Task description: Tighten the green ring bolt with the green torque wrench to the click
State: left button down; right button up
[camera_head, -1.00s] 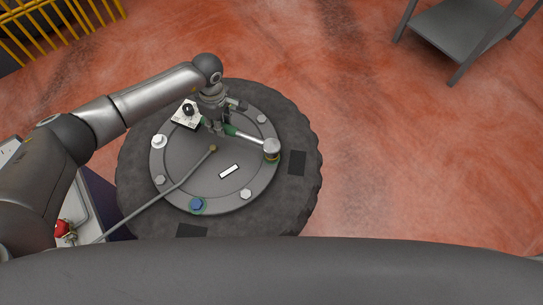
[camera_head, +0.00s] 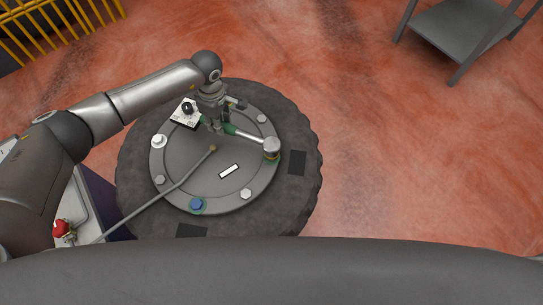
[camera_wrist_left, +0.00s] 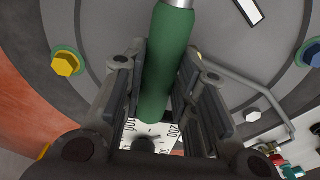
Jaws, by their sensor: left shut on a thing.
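The torque wrench has a green handle (camera_head: 230,129), a bright shaft and a round metal head (camera_head: 271,146). Its head sits over a bolt position at the right edge of the grey disc (camera_head: 205,170); the bolt under it is hidden, with some yellow and green showing at its edge. My left gripper (camera_head: 217,124) is shut on the green handle, above the disc. In the left wrist view the handle (camera_wrist_left: 167,65) runs between the two fingers (camera_wrist_left: 160,95). That view also shows a yellow bolt (camera_wrist_left: 66,62) in a green ring. My right gripper is not in view.
The disc lies on a dark tyre (camera_head: 300,190). A blue bolt (camera_head: 197,204) and pale bolts (camera_head: 246,194) stand around its rim. A white dial card (camera_head: 186,113) is beside my gripper. A thin grey bar (camera_head: 150,209) crosses the lower left. A grey table (camera_head: 455,28) stands far right.

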pick_arm(q)
jog(key=shift+r, duration=0.6)
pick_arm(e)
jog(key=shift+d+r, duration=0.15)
pick_arm(q)
jog(key=shift+r+p, duration=0.2)
jog(key=shift+p, duration=0.15)
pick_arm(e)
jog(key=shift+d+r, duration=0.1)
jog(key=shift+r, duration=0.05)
pick_arm(q)
jog(key=shift+r+p, duration=0.45)
jog(key=shift+r, duration=0.65)
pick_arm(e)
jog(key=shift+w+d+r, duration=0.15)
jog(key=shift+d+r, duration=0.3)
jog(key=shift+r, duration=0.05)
pick_arm(q)
jog(key=shift+r, duration=0.1)
jog(key=shift+r+p, duration=1.2)
jog(key=shift+r, duration=0.75)
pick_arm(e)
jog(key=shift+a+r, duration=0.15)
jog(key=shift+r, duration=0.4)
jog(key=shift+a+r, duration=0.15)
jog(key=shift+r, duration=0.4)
